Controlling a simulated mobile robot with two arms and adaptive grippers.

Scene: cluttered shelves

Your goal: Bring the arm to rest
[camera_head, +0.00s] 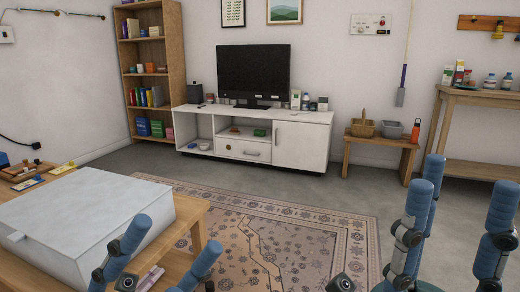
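My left arm (127,243) comes up from the bottom left with blue-sleeved links and dark joints, in front of the white box. Its gripper does not show clearly. My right arm (412,225) stands at the lower right, with several blue-sleeved links pointing up. A dark round part (344,283) shows at the bottom edge between the arms. The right gripper's fingers cannot be made out, so its opening cannot be told. I see nothing held by either arm.
A large white box (85,215) lies on the wooden table (192,222) at left. A patterned rug (300,225) covers open floor ahead. A white TV stand (300,140), a bookshelf (160,60), a low bench (380,143) and a wooden side table (480,97) line the walls.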

